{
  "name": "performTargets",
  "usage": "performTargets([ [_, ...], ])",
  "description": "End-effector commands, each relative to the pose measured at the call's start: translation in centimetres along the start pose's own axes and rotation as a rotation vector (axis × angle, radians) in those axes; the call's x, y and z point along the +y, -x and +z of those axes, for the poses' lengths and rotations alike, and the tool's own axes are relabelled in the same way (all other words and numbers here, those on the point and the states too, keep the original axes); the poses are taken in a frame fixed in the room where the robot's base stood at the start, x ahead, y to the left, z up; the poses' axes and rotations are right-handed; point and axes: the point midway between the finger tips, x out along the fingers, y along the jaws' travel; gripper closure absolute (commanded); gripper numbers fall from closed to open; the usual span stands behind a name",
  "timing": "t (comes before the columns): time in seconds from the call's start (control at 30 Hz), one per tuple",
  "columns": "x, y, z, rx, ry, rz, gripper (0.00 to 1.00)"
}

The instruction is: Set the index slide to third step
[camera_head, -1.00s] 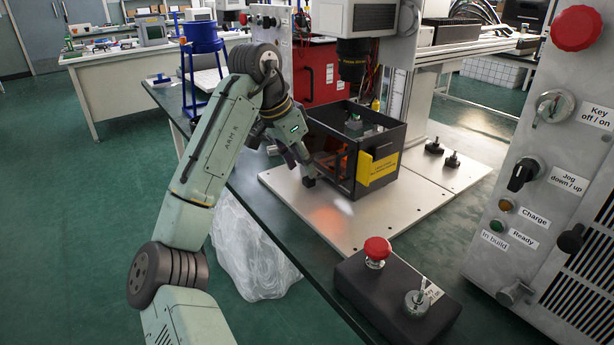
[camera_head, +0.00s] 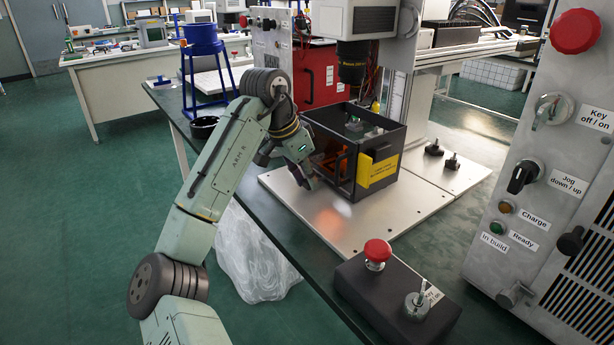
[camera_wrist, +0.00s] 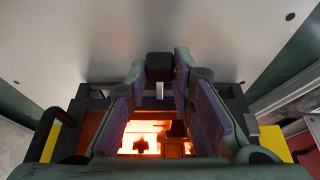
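My gripper (camera_head: 309,181) is low at the left front edge of the black open-topped box (camera_head: 375,185) on the pale plate. In the wrist view, a black square knob (camera_wrist: 160,66) on a short, light stem stands between the ends of my two fingers. I take it for the index slide's handle. The fingers look spread, one on each side of the knob; whether they touch it is unclear. The slide's track and step marks cannot be made out. In the head view my gripper hides the knob.
A dark control box with a red button (camera_head: 377,251) stands in front. A panel with a jog switch (camera_head: 523,176) is at right. The pale plate (camera_head: 352,222) is bare in front of the box.

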Motion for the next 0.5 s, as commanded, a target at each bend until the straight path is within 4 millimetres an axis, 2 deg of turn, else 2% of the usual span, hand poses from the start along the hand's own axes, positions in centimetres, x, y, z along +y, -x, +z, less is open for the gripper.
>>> performTargets([
  [0.27, 0.00, 0.01, 0.00, 0.000, 0.000, 0.000, 1.00],
  [0.5, 0.00, 0.01, 0.00, 0.000, 0.000, 0.000, 1.00],
])
